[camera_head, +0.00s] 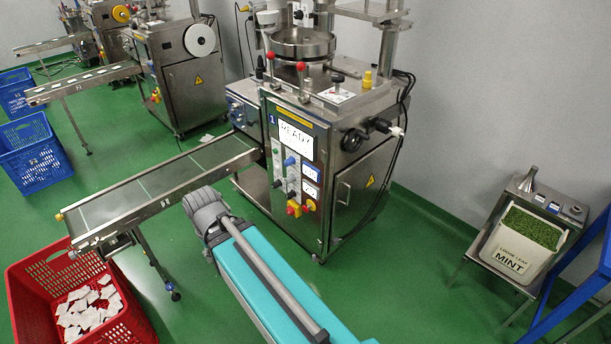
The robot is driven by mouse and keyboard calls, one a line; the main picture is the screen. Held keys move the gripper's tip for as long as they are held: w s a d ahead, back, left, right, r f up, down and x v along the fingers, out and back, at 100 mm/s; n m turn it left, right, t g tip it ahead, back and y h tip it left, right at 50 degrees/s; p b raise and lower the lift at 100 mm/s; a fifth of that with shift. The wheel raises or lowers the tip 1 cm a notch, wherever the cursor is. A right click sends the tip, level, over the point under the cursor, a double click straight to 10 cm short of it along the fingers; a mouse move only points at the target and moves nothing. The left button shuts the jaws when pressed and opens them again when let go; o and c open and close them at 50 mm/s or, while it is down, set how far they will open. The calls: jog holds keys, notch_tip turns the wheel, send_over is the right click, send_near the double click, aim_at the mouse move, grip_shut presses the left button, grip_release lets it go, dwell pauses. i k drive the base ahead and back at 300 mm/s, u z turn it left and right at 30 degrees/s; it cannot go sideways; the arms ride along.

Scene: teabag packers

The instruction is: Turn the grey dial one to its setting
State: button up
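The packing machine marked 1 (340,215) stands in the centre. Its front panel (285,175) carries small knobs in a column, including a blue knob (290,161) and a dark knob (277,183). They are too small to tell which is the grey dial one or how it is set. A screen (296,140) above them reads READY, with two small displays (311,172) below. Parts of my own teal and grey body fill the lower middle, in front of the machine. My gripper cannot be made out in this view.
A conveyor (165,190) runs left from the machine toward a red crate (30,285) of teabags. Blue crates (35,155) stand far left. A tub marked MINT (515,262) sits on a stand at right. Green floor (420,270) is open between machine and stand.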

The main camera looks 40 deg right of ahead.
aim_at(288, 179)
jog(key=z, duration=0.45)
jog(key=i, duration=0.75)
jog(key=z, duration=0.5)
jog(key=k, duration=0.95)
jog(key=z, duration=0.15)
jog(key=i, duration=0.95)
